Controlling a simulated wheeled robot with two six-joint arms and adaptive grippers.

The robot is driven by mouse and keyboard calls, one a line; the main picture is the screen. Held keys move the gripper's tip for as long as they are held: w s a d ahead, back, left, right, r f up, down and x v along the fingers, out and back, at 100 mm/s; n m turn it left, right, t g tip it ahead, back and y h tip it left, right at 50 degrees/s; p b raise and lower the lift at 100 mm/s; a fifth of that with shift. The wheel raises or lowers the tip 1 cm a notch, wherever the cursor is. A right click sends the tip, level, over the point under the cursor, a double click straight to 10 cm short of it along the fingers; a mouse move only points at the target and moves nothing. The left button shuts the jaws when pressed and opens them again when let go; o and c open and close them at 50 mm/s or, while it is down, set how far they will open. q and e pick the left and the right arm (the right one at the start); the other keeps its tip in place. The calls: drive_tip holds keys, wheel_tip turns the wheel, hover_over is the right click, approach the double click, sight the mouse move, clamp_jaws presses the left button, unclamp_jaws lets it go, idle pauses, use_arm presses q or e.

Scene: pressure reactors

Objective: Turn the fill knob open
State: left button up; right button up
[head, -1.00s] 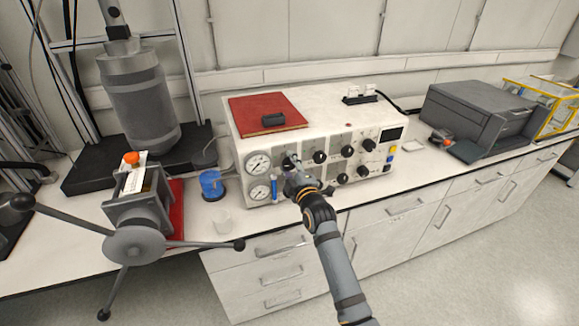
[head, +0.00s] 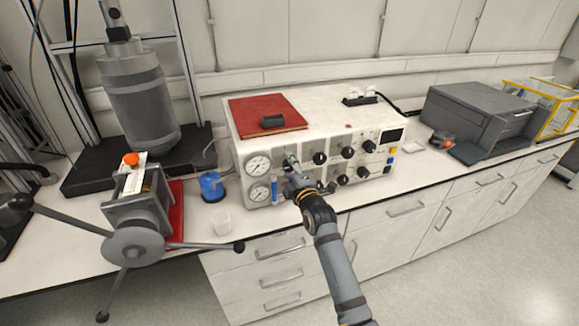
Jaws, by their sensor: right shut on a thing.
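The white control box (head: 350,118) stands on the bench with two round gauges at the left of its front and black knobs in two rows. My right gripper (head: 291,166) is at the front panel, just right of the gauges, shut on a knob at the left end of the upper row. The gripper mostly hides that knob, so its setting and label cannot be read. The neighbouring black knob (head: 320,158) is uncovered. My left gripper is not in view.
A red book (head: 255,112) with a dark object lies on the box. A press with long handles (head: 134,245) is farther left. A dark grey machine (head: 480,120) stands at right.

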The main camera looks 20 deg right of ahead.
drive_tip(key=o, duration=1.2)
drive_tip(key=shift+c, duration=0.2)
drive_tip(key=shift+s, duration=0.1)
drive_tip(key=s, duration=1.1)
drive_tip(key=shift+s+d, duration=0.2)
drive_tip(key=shift+s, duration=0.2)
